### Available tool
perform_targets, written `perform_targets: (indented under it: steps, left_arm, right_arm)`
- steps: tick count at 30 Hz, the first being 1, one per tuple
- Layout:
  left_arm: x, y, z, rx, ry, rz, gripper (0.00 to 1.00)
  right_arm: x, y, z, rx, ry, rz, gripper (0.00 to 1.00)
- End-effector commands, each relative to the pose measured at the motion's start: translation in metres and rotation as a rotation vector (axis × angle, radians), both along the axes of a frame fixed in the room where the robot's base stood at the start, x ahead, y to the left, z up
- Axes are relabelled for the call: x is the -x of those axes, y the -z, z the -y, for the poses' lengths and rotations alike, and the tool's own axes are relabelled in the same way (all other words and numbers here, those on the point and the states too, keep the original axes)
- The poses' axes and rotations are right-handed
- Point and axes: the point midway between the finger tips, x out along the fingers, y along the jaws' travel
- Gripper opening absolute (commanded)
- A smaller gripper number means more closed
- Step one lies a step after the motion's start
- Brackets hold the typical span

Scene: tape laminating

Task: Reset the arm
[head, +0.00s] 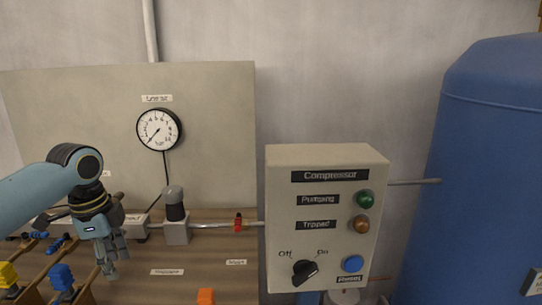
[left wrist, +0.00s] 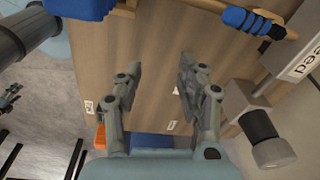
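My left gripper (head: 107,262) hangs down in front of the wooden panel at the lower left of the head view. In the left wrist view its two fingers (left wrist: 157,85) stand apart with nothing between them, so it is open and empty. My right gripper is in neither view. The compressor box (head: 327,215) stands in the middle of the head view, with a green lamp (head: 365,199), an amber lamp (head: 362,224), a blue button (head: 352,263) and a black Off/On knob (head: 305,271).
A round gauge (head: 158,129) hangs on the back board. Blue (head: 62,277) and yellow (head: 9,274) fittings lie left. A blue tank (head: 490,170) stands right.

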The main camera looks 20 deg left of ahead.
Motion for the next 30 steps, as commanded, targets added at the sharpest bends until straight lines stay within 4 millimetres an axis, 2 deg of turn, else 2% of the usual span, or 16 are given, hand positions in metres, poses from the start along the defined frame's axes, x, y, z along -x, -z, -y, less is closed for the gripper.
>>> perform_targets:
  steps: [1, 3, 6, 10, 15, 23, 24, 30]
  left_arm:
    - [0.024, 0.020, 0.036, 0.000, -0.043, 0.003, 0.39]
    - [0.050, 0.033, 0.073, -0.004, -0.137, 0.032, 0.39]
    - [0.083, 0.037, 0.111, 0.005, -0.271, 0.073, 0.39]
    - [0.116, 0.031, 0.143, 0.026, -0.432, 0.125, 0.39]
    - [0.151, 0.013, 0.166, 0.054, -0.626, 0.180, 0.39]
    - [0.189, -0.018, 0.180, 0.090, -0.882, 0.248, 0.39]
    - [0.191, -0.017, 0.179, 0.092, -0.907, 0.254, 0.39]
    - [0.179, 0.037, 0.175, 0.079, -0.903, 0.235, 0.39]
  right_arm:
    - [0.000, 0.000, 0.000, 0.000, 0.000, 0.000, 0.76]
    - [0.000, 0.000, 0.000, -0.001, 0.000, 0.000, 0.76]
    - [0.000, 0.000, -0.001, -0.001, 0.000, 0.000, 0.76]
    - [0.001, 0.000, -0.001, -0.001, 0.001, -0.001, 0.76]
    - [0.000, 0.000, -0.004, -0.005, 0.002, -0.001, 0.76]
    - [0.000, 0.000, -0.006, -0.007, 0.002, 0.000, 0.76]
    - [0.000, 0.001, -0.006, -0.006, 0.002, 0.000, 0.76]
    - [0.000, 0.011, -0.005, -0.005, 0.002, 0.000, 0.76]
